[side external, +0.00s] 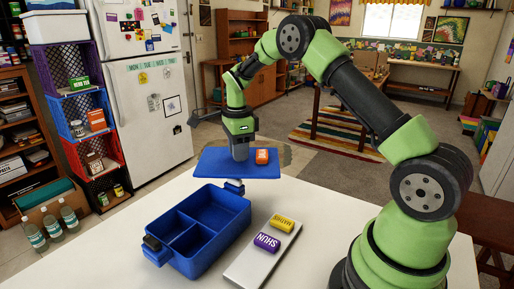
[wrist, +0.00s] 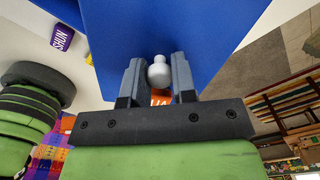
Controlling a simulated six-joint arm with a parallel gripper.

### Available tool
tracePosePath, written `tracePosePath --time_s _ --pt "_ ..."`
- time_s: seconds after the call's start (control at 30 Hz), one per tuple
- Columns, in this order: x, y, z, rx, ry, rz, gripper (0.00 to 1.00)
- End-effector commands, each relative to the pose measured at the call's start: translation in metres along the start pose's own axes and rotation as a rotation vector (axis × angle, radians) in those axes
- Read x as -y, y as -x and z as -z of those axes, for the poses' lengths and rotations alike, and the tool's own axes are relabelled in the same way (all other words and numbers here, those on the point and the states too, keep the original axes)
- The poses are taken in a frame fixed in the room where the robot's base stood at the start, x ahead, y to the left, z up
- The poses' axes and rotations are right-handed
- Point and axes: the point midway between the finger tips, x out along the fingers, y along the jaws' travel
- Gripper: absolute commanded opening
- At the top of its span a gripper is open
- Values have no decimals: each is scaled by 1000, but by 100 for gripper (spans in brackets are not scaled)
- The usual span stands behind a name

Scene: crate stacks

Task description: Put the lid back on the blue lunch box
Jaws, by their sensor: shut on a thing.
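The blue lunch box (side external: 205,262) stands open on the white table, with three empty-looking compartments and clips at its near-left and far ends. My gripper (side external: 240,159) is shut on the pale knob (wrist: 158,72) of the flat blue lid (side external: 215,164). The fingers (wrist: 158,82) close on both sides of the knob in the wrist view, where the lid (wrist: 210,25) fills the top. The lid is held roughly level, apart from the box, beyond its far end. An orange block (side external: 262,156) appears to rest on the lid, beside my gripper; part of it shows between the fingers.
A grey slab (side external: 245,272) right of the box carries a yellow block (side external: 282,225) and a purple block (side external: 267,243). A white fridge (side external: 145,100) and stacked crates (side external: 85,110) stand at the left, beyond the table (side external: 110,240). The table's left part is clear.

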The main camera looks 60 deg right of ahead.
Motion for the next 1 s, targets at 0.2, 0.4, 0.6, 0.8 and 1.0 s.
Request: tracePosePath --time_s 0.2,0.4,0.6,0.8,1.0 --pt "-42 13 -66 1 488 2 1" --pt "-76 20 -102 1 826 0 1" --pt "-94 23 -117 1 994 -1 1" --pt "-96 15 -119 0 1019 -2 1" --pt "-96 -3 -119 0 1016 -4 1"
